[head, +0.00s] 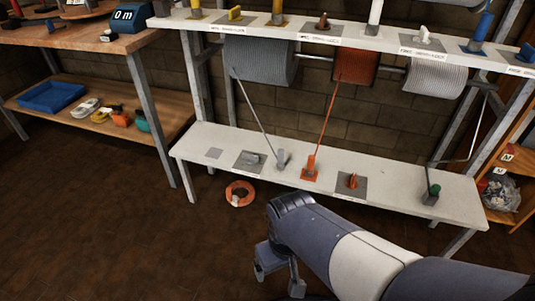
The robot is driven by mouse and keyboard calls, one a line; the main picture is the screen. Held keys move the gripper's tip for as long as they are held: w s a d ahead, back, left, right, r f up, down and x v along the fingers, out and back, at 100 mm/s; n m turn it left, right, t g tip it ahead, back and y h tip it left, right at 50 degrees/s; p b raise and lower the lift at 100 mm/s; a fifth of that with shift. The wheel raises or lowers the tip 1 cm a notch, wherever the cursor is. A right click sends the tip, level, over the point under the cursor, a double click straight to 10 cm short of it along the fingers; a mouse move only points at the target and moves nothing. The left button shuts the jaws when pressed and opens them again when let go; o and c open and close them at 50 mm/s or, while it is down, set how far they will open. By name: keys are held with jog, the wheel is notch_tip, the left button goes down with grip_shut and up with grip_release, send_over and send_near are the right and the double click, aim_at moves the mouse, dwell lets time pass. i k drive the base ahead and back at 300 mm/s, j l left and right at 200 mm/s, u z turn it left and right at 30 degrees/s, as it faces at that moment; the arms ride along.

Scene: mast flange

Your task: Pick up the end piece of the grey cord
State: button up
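A grey spool (255,64) hangs under the upper shelf at left. Its grey cord (256,115) slants down to the right to the lower white shelf. There it meets a small light grey end piece (283,160) that stands near the middle of the shelf. My gripper (279,281) is in front of the shelf, low in the picture, pointing down. Its two fingers are apart with nothing visible between them. It is clear of the end piece, which is farther back.
An orange cord runs to an orange end piece (310,170) just right of the grey one. A grey piece on a dark plate (249,160) is just left. A green-topped piece (432,194) stands farther right. An orange ring (240,193) lies on the floor below the shelf (395,183).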

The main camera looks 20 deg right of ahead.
aim_at(280, 163)
jog(key=i+l+u, duration=0.2)
jog(key=i+l, duration=0.25)
jog(key=i+l+u, duration=0.25)
jog(key=i+l, duration=0.15)
jog(key=l, duration=0.2)
